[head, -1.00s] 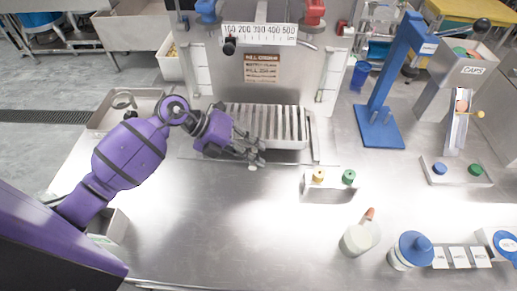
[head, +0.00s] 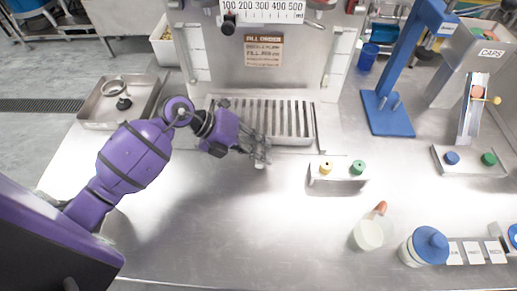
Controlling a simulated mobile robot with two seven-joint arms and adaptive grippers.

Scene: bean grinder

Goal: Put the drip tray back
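The drip tray (head: 290,121) is a silver slotted grate at the foot of the grey dispenser panel, between its two side posts. It lies flat and its front edge faces me. My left gripper (head: 259,154), on a purple arm, is at the tray's front edge, left of the middle. The fingers are dark grey and overlap the tray's front lip in the picture. I cannot tell whether they are closed on it or only beside it. The wrist hides the tray's left front part. My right gripper is out of view.
A blue stand (head: 386,115) is further right. A blue-lidded jar (head: 425,247) and a pale cup (head: 369,234) are near the front right. The front middle of the steel table is clear.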

